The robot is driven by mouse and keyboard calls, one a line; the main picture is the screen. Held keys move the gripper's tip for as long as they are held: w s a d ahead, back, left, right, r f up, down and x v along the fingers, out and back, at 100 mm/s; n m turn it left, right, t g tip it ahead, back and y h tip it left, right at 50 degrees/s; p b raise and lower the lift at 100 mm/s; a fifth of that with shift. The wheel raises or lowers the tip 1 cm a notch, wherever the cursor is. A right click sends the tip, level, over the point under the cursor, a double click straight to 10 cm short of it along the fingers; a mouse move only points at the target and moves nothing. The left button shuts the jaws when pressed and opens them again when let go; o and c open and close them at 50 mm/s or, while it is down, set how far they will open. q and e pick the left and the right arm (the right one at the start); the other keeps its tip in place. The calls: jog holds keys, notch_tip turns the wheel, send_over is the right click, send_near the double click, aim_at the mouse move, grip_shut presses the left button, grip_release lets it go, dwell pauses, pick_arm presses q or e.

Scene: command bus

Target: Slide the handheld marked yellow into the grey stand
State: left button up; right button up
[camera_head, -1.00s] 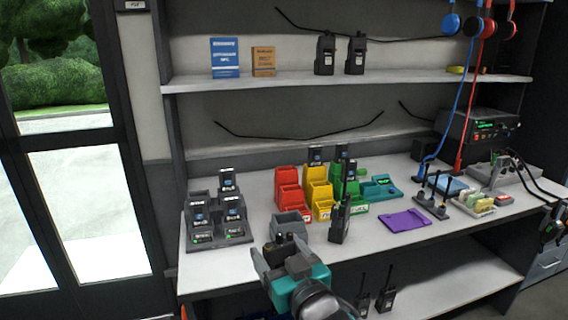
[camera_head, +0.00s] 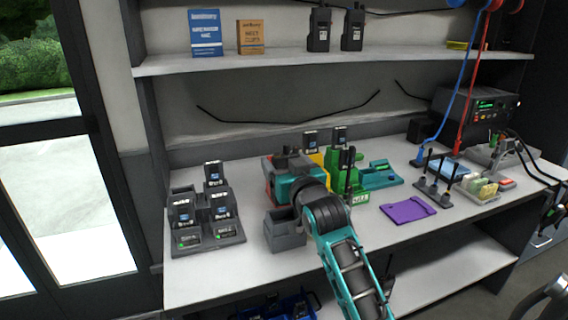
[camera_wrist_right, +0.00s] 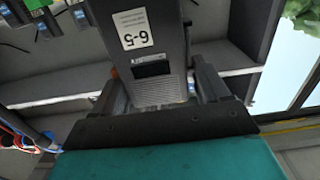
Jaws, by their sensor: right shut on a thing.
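My right gripper (camera_head: 282,166) is above the workbench, in front of the coloured stands. In the right wrist view it is shut on a dark grey handheld (camera_wrist_right: 154,62) with a white label reading "6-5". No yellow mark shows on the side I see. In the head view the handheld is mostly hidden by the gripper. A small grey stand (camera_head: 285,239) sits on the bench just below the gripper, partly behind my forearm. A larger dark grey stand (camera_head: 208,238) at the left holds several handhelds. My left gripper is not in view.
The red and yellow (camera_head: 313,157) stands are largely hidden behind my gripper. A green stand (camera_head: 361,199) is right of my arm. A purple mat (camera_head: 407,209) lies farther right. A shelf (camera_head: 330,62) with boxes and radios runs above. The bench's front left is clear.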

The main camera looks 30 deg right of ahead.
jog(key=shift+f+b, duration=1)
jog(key=shift+f, duration=0.2)
jog(key=shift+f+b, duration=0.75)
jog(key=shift+b, duration=0.35)
jog(key=shift+f+b, duration=1.1)
jog(key=shift+b, duration=0.15)
jog(key=shift+f, duration=0.35)
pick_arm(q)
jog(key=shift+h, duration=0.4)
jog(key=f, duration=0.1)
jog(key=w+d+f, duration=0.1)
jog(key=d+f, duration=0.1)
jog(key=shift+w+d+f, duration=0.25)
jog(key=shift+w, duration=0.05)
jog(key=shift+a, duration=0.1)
pick_arm(e)
jog(key=shift+f, duration=0.2)
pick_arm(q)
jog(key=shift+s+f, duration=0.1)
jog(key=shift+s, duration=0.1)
pick_arm(e)
jog(key=shift+f, duration=0.2)
